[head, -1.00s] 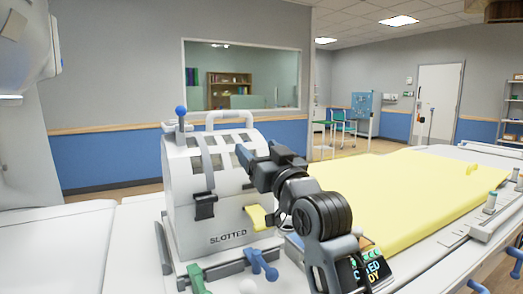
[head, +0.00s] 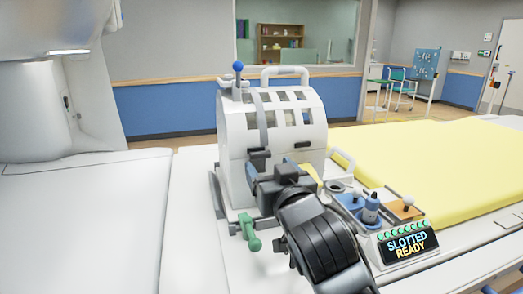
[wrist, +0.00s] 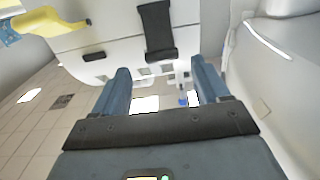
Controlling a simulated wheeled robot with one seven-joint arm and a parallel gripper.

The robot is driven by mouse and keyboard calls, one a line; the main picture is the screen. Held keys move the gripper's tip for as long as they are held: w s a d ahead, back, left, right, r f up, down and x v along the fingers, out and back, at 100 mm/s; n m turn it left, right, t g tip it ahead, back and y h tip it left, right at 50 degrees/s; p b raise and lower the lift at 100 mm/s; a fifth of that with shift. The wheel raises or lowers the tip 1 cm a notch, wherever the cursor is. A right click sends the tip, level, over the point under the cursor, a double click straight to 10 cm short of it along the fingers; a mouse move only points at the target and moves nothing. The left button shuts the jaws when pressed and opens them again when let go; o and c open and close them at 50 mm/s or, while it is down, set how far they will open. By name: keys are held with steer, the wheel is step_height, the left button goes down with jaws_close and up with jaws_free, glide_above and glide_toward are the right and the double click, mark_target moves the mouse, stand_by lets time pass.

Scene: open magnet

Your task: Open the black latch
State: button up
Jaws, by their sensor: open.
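The black latch (head: 259,160) is on the front of the white slotted housing (head: 236,150), at the lower end of a grey strap. In the wrist view the black latch (wrist: 158,30) hangs at the top middle, beyond the fingertips and flat against the white face. My gripper (head: 270,170) is in front of the housing, close to the latch, and partly covers the lower front. In the wrist view my gripper (wrist: 162,85) has its two blue-grey fingers apart, with nothing between them. I see no contact with the latch.
A green handle (head: 249,232) stands low in front. A control panel reading SLOTTED READY (head: 407,243) is at right, near a yellow mat (head: 430,165). The white surface at left (head: 80,220) is clear.

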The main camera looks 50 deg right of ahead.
mark_target(261, 159)
steer(key=shift+p+x, duration=0.65)
steer(key=shift+x, duration=3.2)
steer(key=shift+a+f, duration=0.1)
steer(key=shift+c, duration=0.3)
jaws_close()
steer(key=shift+f, duration=0.15)
